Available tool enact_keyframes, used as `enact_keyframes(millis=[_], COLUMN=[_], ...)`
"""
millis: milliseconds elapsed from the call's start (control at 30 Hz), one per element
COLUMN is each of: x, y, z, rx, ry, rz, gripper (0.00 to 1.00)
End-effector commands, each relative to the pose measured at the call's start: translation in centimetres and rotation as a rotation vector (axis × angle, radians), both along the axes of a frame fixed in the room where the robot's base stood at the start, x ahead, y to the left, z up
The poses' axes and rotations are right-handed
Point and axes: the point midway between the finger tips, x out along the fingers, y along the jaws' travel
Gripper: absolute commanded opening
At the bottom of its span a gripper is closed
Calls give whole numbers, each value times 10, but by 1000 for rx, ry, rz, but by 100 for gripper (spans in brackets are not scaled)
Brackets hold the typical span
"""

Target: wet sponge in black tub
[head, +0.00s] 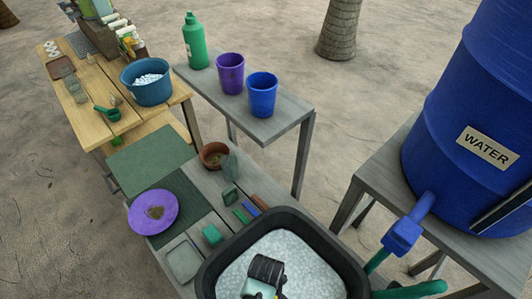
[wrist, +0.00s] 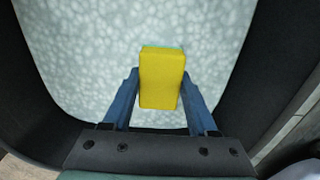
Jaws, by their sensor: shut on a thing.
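The black tub (head: 208,275) stands at the bottom middle of the head view, filled with pale, foamy-looking water (head: 300,262). Its dark wall also shows in the wrist view (wrist: 262,70). My gripper (wrist: 160,92) is inside the tub's outline, near its front. Its two blue fingers are shut on the yellow sponge (wrist: 161,78), one on each side. The sponge stands out past the fingertips over the foam. I cannot tell whether it touches the water. In the head view my gripper (head: 268,276) hides most of the sponge.
A blue water barrel (head: 455,110) stands on a grey table right of the tub, its tap near the rim. Left of the tub are a green block (head: 212,235), a purple plate (head: 166,212) and a grey dish (head: 183,262). Cups (head: 262,95) stand on the shelf behind.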

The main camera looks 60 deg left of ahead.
Motion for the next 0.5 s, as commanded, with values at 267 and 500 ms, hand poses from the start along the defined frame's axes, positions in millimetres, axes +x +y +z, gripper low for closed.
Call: enact_keyframes(millis=[267, 500], x=[0, 0], y=[0, 0], z=[40, 68], rx=[0, 0], ry=[0, 0], rz=[0, 0], gripper=[14, 14])
